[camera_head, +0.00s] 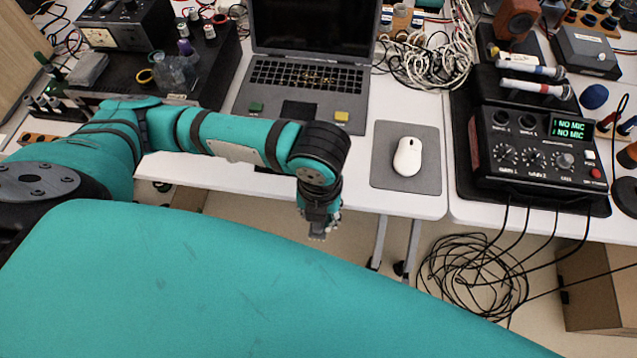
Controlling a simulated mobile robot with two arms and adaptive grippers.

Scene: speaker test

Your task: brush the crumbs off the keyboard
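An open laptop (240,113) stands on the white table at the top middle, and its screen (312,25) is dark. Small yellowish crumbs (312,79) lie scattered over the middle of its keyboard (268,74). My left arm comes in from the left and reaches across in front of the laptop. My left gripper (320,228) points down beyond the table's front edge, over the floor, apart from the keyboard. It is small and seen from above, so its finger opening is unclear. My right gripper is not in view. I cannot make out a brush.
A white mouse (408,156) rests on a grey mat (417,182) right of the laptop. An audio mixer (538,158) and microphones (532,88) stand farther right. Tangled cables (432,58) lie behind the mat. A black case (215,70) with small items is left of the laptop.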

